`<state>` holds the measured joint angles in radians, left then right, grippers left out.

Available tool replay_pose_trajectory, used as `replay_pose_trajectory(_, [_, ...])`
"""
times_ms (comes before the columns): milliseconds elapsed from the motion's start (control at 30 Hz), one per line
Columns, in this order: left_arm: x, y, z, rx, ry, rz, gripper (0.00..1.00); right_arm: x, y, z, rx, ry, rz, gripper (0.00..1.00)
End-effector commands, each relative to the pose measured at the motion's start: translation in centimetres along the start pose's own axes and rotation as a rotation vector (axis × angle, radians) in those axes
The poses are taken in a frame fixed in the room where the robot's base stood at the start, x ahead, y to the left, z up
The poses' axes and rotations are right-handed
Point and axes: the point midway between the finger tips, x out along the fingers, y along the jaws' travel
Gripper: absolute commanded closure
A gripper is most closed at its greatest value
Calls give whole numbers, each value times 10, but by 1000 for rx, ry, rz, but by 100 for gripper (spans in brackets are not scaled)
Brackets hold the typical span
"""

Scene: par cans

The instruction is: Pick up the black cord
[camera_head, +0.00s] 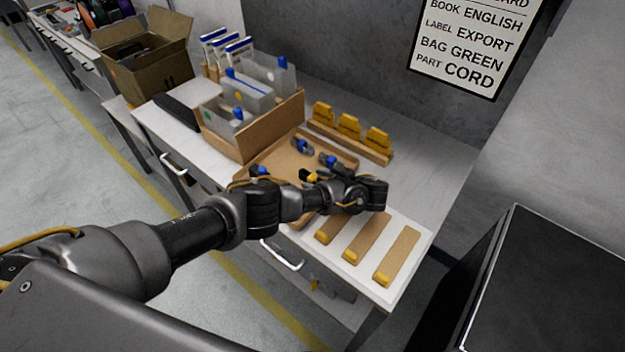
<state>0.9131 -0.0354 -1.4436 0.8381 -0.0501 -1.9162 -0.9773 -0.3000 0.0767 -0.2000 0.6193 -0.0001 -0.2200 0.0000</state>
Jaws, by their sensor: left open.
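Small dark pieces lie on the tan board (283,150) in the middle of the table. Two have blue parts, the left one (302,147) and the right one (328,160). Another blue-marked piece (260,171) shows just behind my arm, and a dark piece with a yellow part (308,176) lies close beside my wrist. I cannot tell for sure which of these is the black cord. My left gripper (362,193) is over the table's front right, between the tan board and a white board. It is open, its fingertips are hard to make out, and I see nothing held. My right gripper is out of view.
A cardboard bin (247,148) with clear bags stands left of the tan board. Yellow blocks on a wooden rail (346,144) stand behind. The white board (340,265) carries tan strips with yellow ends. A wall sign (470,50) reads "PART CORD". A dark cabinet (560,285) stands right.

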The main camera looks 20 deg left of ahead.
Motion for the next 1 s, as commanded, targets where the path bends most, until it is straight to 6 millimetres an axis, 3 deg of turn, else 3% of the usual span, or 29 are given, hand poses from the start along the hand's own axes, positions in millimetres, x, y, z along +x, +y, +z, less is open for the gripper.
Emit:
replay_pose_trajectory(167, [0, 0, -1, 0, 1, -1, 49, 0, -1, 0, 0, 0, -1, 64])
replay_pose_trajectory(533, [0, 0, -1, 0, 1, 0, 97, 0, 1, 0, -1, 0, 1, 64])
replay_pose_trajectory(833, [-1, 0, 1, -1, 0, 0, 99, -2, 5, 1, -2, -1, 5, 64])
replay_pose_trajectory(1000, [-4, 0, 10, -1, 0, 1, 99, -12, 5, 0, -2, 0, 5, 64])
